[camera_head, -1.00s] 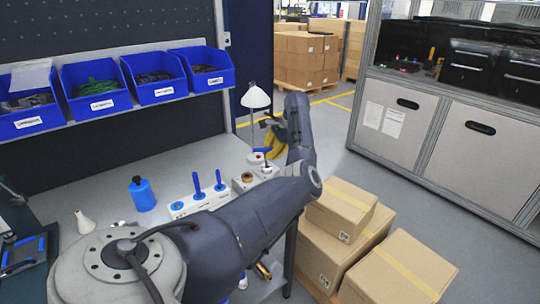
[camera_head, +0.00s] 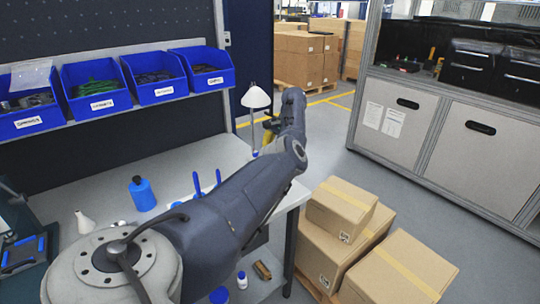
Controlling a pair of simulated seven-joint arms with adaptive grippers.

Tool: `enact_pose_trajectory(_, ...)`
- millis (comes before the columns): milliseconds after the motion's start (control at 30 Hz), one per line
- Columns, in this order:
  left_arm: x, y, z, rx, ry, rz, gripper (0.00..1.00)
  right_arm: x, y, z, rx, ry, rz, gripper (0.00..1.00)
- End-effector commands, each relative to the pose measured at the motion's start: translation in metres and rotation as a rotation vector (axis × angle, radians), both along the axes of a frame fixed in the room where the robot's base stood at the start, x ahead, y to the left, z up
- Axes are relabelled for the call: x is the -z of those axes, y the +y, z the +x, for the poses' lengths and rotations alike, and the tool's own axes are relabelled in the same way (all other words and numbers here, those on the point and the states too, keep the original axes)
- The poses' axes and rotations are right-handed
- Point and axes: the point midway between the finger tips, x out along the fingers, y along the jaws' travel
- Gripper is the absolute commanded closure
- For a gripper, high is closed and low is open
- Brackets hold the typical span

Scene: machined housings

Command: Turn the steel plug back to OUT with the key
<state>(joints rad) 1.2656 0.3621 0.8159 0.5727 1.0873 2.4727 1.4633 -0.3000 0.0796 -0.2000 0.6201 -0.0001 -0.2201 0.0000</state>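One dark arm of mine comes in from the lower left and reaches across the bench. At its far end, a small dark part, perhaps of my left gripper (camera_head: 269,126), shows beside the arm; its fingers are too small and covered to read. Two upright blue handles, one on the left (camera_head: 197,186) and one on the right (camera_head: 218,178), stick up behind the arm. A small blue bit (camera_head: 255,153) shows under the lamp. The steel plug and its housing are not visible; the arm covers that part of the bench. My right gripper is out of view.
A blue bottle (camera_head: 142,194) and a white cone-shaped item (camera_head: 84,223) stand on the bench (camera_head: 120,205). A white lamp (camera_head: 255,98) stands at the far end. Blue bins (camera_head: 92,89) line the shelf. Cardboard boxes (camera_head: 340,208) are stacked right of the bench.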

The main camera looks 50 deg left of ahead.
Motion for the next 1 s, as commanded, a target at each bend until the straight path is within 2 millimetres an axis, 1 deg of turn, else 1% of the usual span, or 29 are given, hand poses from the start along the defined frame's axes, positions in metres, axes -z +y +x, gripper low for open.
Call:
enact_pose_trajectory(133, 0.0003, -0.0003, -0.0001, -0.031, 0.001, 0.0, 1.0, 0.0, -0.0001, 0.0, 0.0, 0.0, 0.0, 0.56)
enact_pose_trajectory(367, 0.0004, -0.0006, 0.0, -0.033, 0.0, -0.001, 1.0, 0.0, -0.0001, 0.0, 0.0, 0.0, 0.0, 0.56)
enact_pose_trajectory(633, 0.0003, -0.0005, 0.0001, -0.033, 0.001, 0.0, 0.69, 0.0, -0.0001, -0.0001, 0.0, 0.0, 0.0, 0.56)
enact_pose_trajectory(1000, 0.0016, -0.0006, -0.0002, -0.026, 0.007, 0.005, 0.69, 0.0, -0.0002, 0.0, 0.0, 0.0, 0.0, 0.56)
